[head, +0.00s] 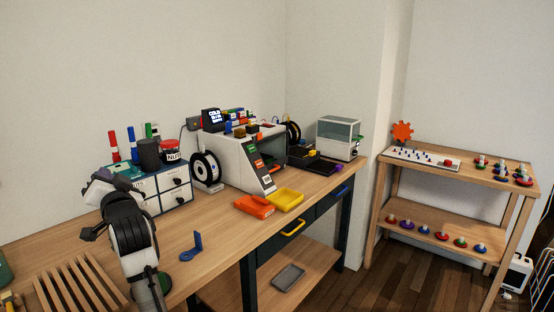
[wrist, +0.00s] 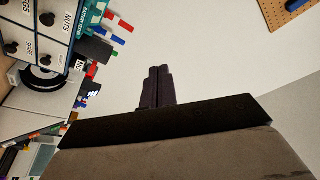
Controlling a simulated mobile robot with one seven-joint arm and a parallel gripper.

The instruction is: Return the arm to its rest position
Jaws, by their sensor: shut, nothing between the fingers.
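My gripper (wrist: 158,72) shows in the wrist view with its two dark fingers together and nothing between them. It points at the plain pale wall, clear of any object. In the head view my white and black arm (head: 128,232) rises at the lower left, bent over the wooden workbench (head: 218,228) in front of the drawer unit. I cannot clearly make out the fingertips in the head view. The drawer unit (wrist: 45,32) appears turned on its side at the left of the wrist view, apart from the fingers.
On the bench are the drawer unit (head: 174,189), a filament spool (head: 205,170), a white printer (head: 236,160), an orange tray (head: 254,206), a yellow tray (head: 287,200), a blue bracket (head: 192,246) and a slatted wooden rack (head: 80,287). A wooden shelf (head: 440,238) stands right.

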